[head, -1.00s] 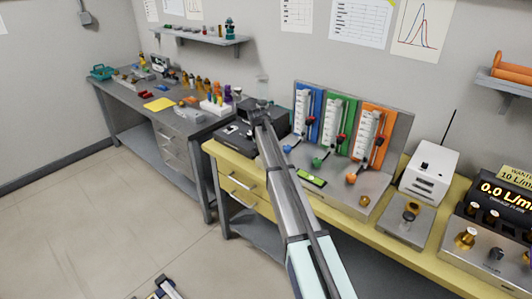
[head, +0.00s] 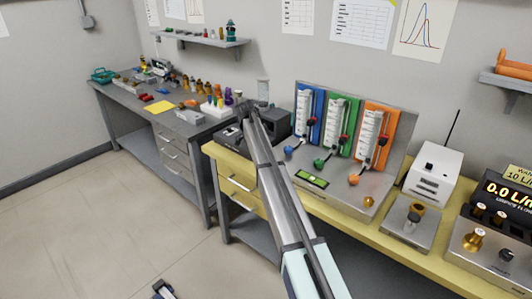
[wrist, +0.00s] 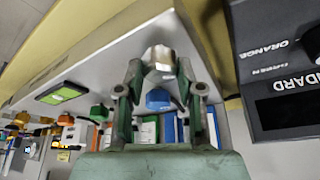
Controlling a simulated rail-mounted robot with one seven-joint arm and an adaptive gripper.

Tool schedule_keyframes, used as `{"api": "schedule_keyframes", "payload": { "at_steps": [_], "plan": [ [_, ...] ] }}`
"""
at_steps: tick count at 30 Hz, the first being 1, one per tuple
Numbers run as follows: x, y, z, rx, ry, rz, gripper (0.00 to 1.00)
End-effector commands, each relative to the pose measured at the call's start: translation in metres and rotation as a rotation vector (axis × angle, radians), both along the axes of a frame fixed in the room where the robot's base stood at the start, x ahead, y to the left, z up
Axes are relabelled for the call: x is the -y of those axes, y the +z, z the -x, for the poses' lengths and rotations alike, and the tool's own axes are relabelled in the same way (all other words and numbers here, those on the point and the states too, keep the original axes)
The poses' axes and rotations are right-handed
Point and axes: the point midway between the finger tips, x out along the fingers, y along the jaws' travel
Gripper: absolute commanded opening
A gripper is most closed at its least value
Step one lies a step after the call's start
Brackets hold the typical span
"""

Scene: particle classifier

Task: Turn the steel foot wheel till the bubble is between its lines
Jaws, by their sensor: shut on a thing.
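The steel foot wheel (wrist: 159,58) is at a corner of the grey flowmeter base (wrist: 110,52) in the wrist view. My gripper (wrist: 160,77) is shut on it, one finger on each side. In the head view my gripper (head: 250,106) is small and partly hidden by my own arm; the wheel cannot be made out there. The green bubble level (head: 312,179) lies on the front of the base, and also shows in the wrist view (wrist: 62,93). The bubble and its lines are too small to read.
Blue, green and orange flowmeters (head: 341,122) with valve knobs stand behind the level. A brass foot wheel (head: 369,202) is at the base's right front. A black box (wrist: 270,70) is close on the wrist view's right. A white box (head: 432,171) stands right of the base.

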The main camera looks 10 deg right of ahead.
Motion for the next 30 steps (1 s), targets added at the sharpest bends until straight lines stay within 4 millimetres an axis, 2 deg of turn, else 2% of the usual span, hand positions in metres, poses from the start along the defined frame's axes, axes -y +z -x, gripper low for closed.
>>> {"api": "schedule_keyframes", "payload": {
  "at_steps": [8, 22, 23, 24, 25, 30],
  "plan": [
    [-0.0004, -0.0009, -0.0007, 0.0, -0.09, -0.001, 0.02],
    [-0.0003, -0.0007, 0.0, -0.001, -0.104, -0.002, 0.02],
    [-0.0003, -0.0007, 0.0, -0.001, -0.104, -0.002, 0.4],
    [-0.0003, -0.0007, 0.0, -0.001, -0.104, -0.002, 0.55],
    [-0.0003, -0.0007, 0.0, -0.001, -0.104, -0.002, 0.62],
    [-0.0002, -0.0004, -0.0003, 0.0, -0.104, -0.001, 0.62]
  ]
}}
